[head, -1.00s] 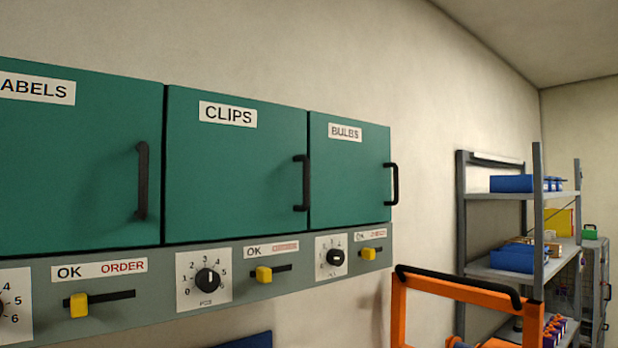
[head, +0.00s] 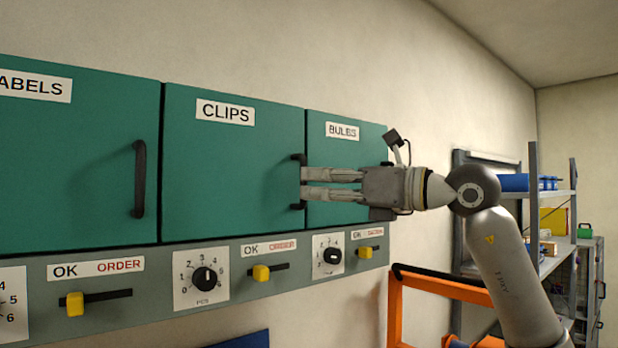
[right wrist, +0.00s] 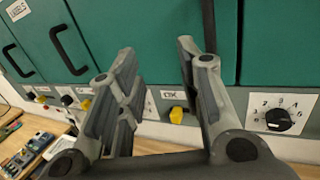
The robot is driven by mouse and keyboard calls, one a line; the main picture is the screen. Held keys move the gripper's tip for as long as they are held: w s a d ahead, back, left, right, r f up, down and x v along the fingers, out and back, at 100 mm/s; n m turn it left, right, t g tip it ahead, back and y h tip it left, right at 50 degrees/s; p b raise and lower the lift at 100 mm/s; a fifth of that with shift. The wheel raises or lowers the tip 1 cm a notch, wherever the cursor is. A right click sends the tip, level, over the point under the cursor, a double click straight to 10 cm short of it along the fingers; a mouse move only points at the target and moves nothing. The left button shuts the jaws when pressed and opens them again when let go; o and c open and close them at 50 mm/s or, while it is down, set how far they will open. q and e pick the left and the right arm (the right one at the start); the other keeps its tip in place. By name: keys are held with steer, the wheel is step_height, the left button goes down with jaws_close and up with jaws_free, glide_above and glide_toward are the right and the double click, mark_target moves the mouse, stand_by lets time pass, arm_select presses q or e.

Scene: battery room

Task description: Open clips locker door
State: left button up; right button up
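The green CLIPS door (head: 230,165) is closed, flush with the doors beside it. Its black vertical handle (head: 298,206) is at the door's right edge; the middle is hidden behind my right fingertips. My right gripper (head: 303,182) reaches in from the right across the BULBS door, its tips at the handle. In the right wrist view its fingers (right wrist: 157,50) stand apart with nothing between them. There, a dark upright bar (right wrist: 209,25), seemingly the handle, shows beside the right finger. I cannot tell if they touch. My left gripper is not in view.
The LABELS door (head: 75,150) is left and the BULBS door (head: 346,144) right, both closed. Below runs a grey panel with dials and yellow sliders (head: 261,273). An orange frame (head: 440,281) and a shelf rack (head: 533,165) stand at the right.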

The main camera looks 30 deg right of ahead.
steer(key=s+d+r+m+h, duration=0.1)
steer(key=s+d+r+h, duration=0.15)
steer(key=d, duration=0.25)
steer(key=d+p+x, duration=0.1)
steer(key=p+x, duration=0.3)
steer(key=x, duration=0.7)
steer(key=shift+w+f+m+t+h, duration=0.2)
steer(key=shift+f+m+t+h, duration=0.1)
steer(key=shift+f+h, duration=0.05)
steer(key=shift+d, duration=0.1)
jaws_close()
